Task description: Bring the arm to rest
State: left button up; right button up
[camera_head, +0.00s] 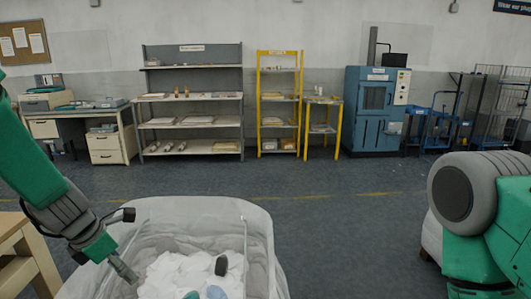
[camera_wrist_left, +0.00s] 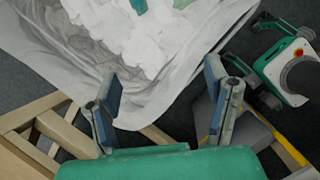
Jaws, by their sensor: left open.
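My left gripper (camera_head: 130,243) reaches in from the left beside the near-left rim of a large bin with a pale liner (camera_head: 205,208). Its two fingers are apart with nothing between them; they also show spread in the left wrist view (camera_wrist_left: 163,88). White wadding (camera_head: 165,274) fills the bin and shows at the top of the wrist view (camera_wrist_left: 115,30). A dark rounded piece (camera_head: 222,265) and a blue piece (camera_head: 216,292) lie on the wadding. My right arm is at the right edge; its gripper is out of view.
A wooden frame (camera_head: 28,255) stands left of the bin, close under my left arm. Grey shelves (camera_head: 192,104), a yellow rack (camera_head: 279,104) and a blue machine (camera_head: 368,110) line the back wall. The floor between them and the bin is clear.

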pick_arm(q)
jog(key=s+a+f+m+g+y+b, duration=0.1)
jog(key=s+f+m+y+b, duration=0.1)
jog(key=s+f+m, duration=0.75)
jog(key=s+a+f+m+g+y+b, duration=0.1)
jog(key=s+f+m+g+b, duration=0.2)
jog(key=s+f, duration=0.65)
jog(key=s+d+f+m+t+h+b, duration=0.1)
jog(key=s+d+f+m+b, duration=0.3)
jog(key=s+f+m, duration=0.8)
jog(key=s+d+m, duration=0.1)
jog(key=d+m, duration=0.1)
jog(key=m, duration=0.2)
jog(key=shift+s+f, duration=0.15)
jog(key=shift+s, duration=0.05)
